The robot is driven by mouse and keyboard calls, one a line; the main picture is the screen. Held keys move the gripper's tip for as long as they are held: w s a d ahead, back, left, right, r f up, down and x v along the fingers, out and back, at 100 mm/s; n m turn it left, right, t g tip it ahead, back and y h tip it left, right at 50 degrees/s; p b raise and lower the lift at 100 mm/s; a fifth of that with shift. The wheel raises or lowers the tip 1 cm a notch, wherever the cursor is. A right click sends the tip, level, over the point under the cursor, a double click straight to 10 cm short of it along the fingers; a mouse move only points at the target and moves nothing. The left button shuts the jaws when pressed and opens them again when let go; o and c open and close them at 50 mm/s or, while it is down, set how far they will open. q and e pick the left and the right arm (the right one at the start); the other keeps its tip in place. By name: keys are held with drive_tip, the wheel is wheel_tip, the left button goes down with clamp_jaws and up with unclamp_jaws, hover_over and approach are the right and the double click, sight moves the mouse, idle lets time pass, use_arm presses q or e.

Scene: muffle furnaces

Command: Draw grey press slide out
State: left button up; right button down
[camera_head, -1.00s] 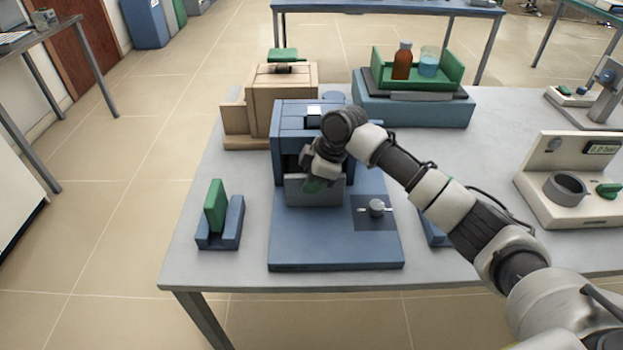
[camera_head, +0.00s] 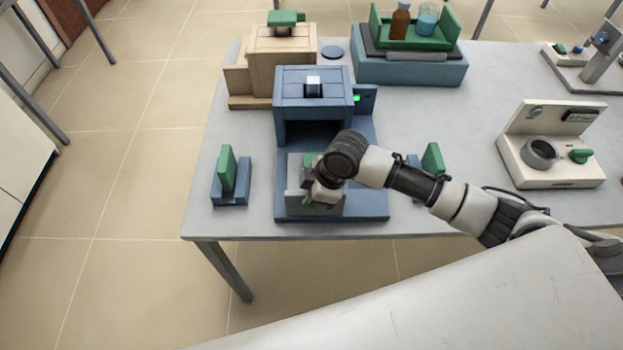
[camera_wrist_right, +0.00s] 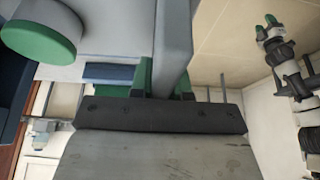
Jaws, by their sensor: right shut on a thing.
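The blue press (camera_head: 313,95) stands on the grey table with its front opening facing me. The grey press slide (camera_head: 298,185) is out in front of this opening, over the front of the blue base. A green round piece on a grey body (camera_wrist_right: 38,40) shows close in the right wrist view. My right gripper (camera_head: 322,195) is shut on the slide's grey front; in the right wrist view its green fingers (camera_wrist_right: 165,80) sit either side of a grey bar. My left gripper (camera_wrist_right: 267,28) seems to show at the right wrist view's upper right, away from the press; its opening is unclear.
Small blue holders with green plates stand left (camera_head: 228,170) and right (camera_head: 432,160) of the press. A wooden box (camera_head: 280,55) and a green tray (camera_head: 415,42) with bottle and beaker stand behind. A cream device (camera_head: 550,150) is at right. The table's front edge is close.

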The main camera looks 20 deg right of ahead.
drive_tip(key=shift+s+a+f, duration=0.1)
drive_tip(key=shift+s, duration=0.05)
drive_tip(key=c, duration=1.1)
unclamp_jaws()
drive_tip(key=shift+s, duration=0.15)
drive_tip(key=shift+r, duration=0.2)
drive_tip(key=shift+d+r, duration=0.2)
drive_tip(key=shift+r, duration=0.05)
drive_tip(key=b+v, duration=0.1)
drive_tip(key=v, duration=0.9)
